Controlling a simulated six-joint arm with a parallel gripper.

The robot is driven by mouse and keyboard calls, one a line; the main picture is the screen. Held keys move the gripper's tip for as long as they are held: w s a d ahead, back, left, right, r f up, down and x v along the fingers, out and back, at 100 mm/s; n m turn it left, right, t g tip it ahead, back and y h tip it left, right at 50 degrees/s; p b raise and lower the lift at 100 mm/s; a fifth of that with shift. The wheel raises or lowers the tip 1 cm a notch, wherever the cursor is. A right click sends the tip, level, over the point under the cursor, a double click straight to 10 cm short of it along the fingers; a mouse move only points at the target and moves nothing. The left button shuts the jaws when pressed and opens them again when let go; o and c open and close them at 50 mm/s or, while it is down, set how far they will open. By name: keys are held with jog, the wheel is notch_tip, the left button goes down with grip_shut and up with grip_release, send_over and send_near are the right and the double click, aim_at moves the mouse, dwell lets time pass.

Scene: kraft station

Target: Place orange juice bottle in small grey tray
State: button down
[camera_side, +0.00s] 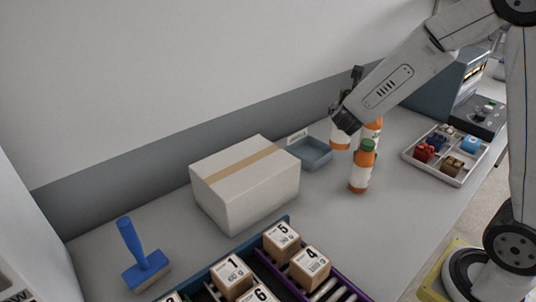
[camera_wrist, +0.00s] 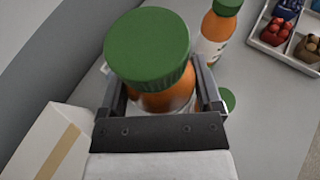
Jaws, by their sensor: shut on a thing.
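My gripper (camera_wrist: 165,105) is shut on an orange juice bottle (camera_wrist: 160,101) with a green cap, which fills the middle of the wrist view. In the side view the held bottle (camera_side: 340,141) is partly hidden behind my gripper. It appears just right of the small grey tray (camera_side: 314,158); whether its base is off the table I cannot tell. The tray looks empty, has a label behind it, and does not show in the wrist view. A second bottle (camera_side: 361,178) stands in front, and a third (camera_side: 373,128) stands behind it, partly covered.
A taped carton (camera_side: 245,190) stands left of the tray. A compartment tray (camera_side: 460,177) with small coloured items lies at right. A blue-handled brush (camera_side: 135,250) and a rack of numbered boxes (camera_side: 285,222) are in front. The table between carton and compartment tray is partly clear.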

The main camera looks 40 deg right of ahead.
jog(key=shift+w, duration=0.1)
jog(key=w+d+f, duration=0.3)
jog(key=w+f, duration=0.6)
jog(key=w, duration=0.3)
jog(key=shift+w+d, duration=0.35)
jog(key=shift+w, duration=0.05)
jog(key=shift+f, duration=0.2)
jog(key=shift+w+f, duration=0.15)
jog(key=shift+f, duration=0.75)
jog(key=shift+w+f, duration=0.1)
jog(key=shift+f, duration=0.75)
jog(key=shift+f, duration=0.15)
